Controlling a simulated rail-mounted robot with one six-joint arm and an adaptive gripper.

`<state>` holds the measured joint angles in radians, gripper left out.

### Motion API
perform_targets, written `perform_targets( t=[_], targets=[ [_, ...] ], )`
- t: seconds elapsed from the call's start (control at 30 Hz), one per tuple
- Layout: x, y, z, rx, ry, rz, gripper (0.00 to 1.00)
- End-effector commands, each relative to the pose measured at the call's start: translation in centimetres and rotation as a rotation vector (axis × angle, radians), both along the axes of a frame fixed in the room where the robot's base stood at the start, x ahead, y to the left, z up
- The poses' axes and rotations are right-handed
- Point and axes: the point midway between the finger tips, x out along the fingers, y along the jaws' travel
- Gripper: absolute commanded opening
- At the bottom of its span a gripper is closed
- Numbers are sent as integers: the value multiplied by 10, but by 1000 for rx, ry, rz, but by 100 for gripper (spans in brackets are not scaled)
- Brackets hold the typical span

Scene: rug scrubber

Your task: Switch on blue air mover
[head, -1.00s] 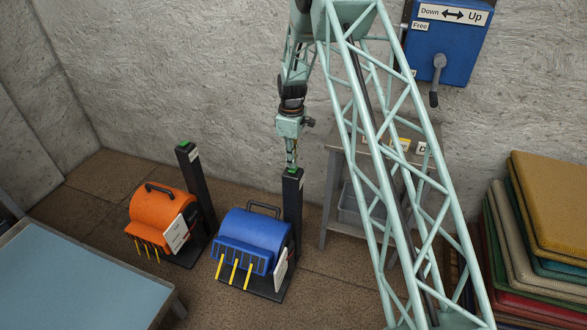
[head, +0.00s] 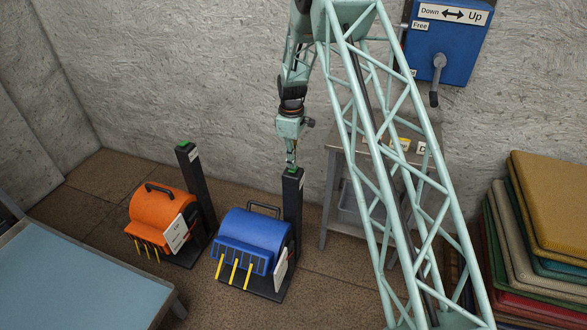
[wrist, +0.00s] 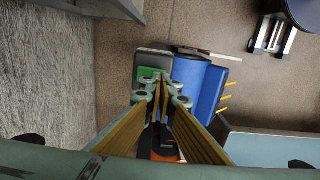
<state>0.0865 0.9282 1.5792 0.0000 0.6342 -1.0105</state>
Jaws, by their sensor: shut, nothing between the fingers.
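The blue air mover (head: 250,232) stands on the floor with a dark post (head: 293,205) at its back right. A green button (head: 291,171) sits on the post's top. Yellow strips hang at the mover's front. My gripper (head: 291,165) points down at the post's top, with its tips at or just above the button; I cannot tell whether they touch. In the wrist view, the shut, empty gripper (wrist: 162,88) partly covers the green button (wrist: 147,74). The blue air mover (wrist: 208,90) lies to the right there.
An orange air mover (head: 160,213) with its own post (head: 196,185) stands to the left. A small table (head: 330,146) is right of the blue mover, against the wall. Folded rugs (head: 555,200) are stacked at far right. A blue-topped table (head: 80,275) is at lower left.

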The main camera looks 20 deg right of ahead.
Motion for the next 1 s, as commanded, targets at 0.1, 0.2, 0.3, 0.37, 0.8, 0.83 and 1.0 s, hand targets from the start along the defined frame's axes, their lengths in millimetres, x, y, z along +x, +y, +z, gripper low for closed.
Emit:
perform_targets(
  t=[0.1,0.2,0.3,0.37,0.8,0.83,1.0],
  targets=[
    [0,0,-1,0,0,0,0],
    [0,0,-2,0,0,0,0],
    [0,0,-3,0,0,0,0],
    [0,0,-4,0,0,0,0],
    [0,0,-8,0,0,0,0],
    [0,0,-8,0,0,0,0],
    [0,0,-10,0,0,0,0]
  ],
)
